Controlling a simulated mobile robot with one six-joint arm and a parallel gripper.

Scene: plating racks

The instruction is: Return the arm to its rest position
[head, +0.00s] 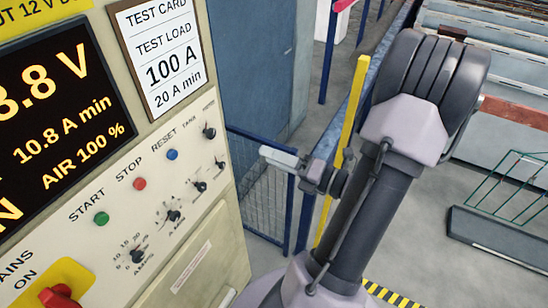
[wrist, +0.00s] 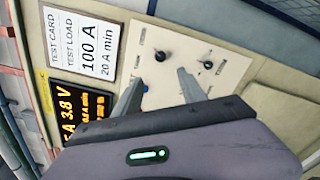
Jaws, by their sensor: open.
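My arm rises on the right side of the head view, bends at a dark ribbed joint and comes back down to the wrist. My gripper (head: 266,152) points left towards the cabinet's control panel (head: 150,205), with free air seen between them in the head view. In the wrist view my gripper (wrist: 161,75) has its two grey fingers spread apart with nothing between them. The panel (wrist: 205,85) lies beyond the fingers there, and one finger partly covers a blue button. The fingers' distance from the panel is hard to tell.
The cabinet bears a lit display (head: 60,110), a test card (head: 163,55), green (head: 102,218), red (head: 139,183) and blue (head: 172,155) buttons, several knobs and a red-and-yellow mains switch (head: 58,295). A yellow post (head: 355,105) and blue mesh fence (head: 262,190) stand behind my arm.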

